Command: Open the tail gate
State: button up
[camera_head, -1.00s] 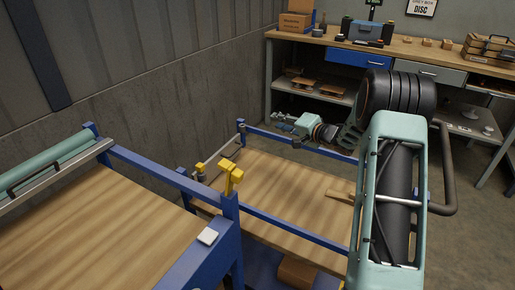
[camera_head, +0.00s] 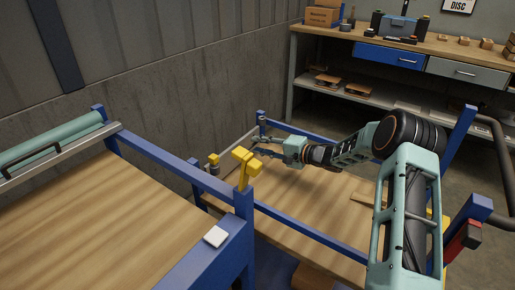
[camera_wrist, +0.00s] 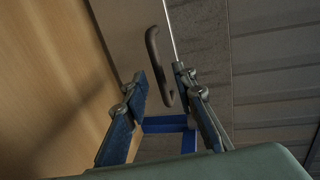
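The tail gate shows in the wrist view as a grey panel (camera_wrist: 128,25) with a dark curved handle (camera_wrist: 155,55). In the head view the likely gate is the thin grey panel (camera_head: 236,150) across the cart's left end. My gripper (camera_head: 262,146) is at that end, pointing left above the wooden deck. In the wrist view my gripper (camera_wrist: 160,75) is open, its fingers spread either side of the handle's lower part. I cannot tell whether they touch it. Two yellow fittings, one nearer (camera_head: 246,162) and one smaller (camera_head: 213,160), stand near the gate end.
The cart's wooden deck (camera_head: 290,200) has blue side rails (camera_head: 310,233). A concrete wall (camera_head: 190,110) is behind. A workbench (camera_head: 425,42) is at the back right.

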jog(key=shift+w+a+f, duration=0.1)
jog(key=shift+w+a, duration=0.3)
jog(key=shift+a, duration=0.1)
grip_shut()
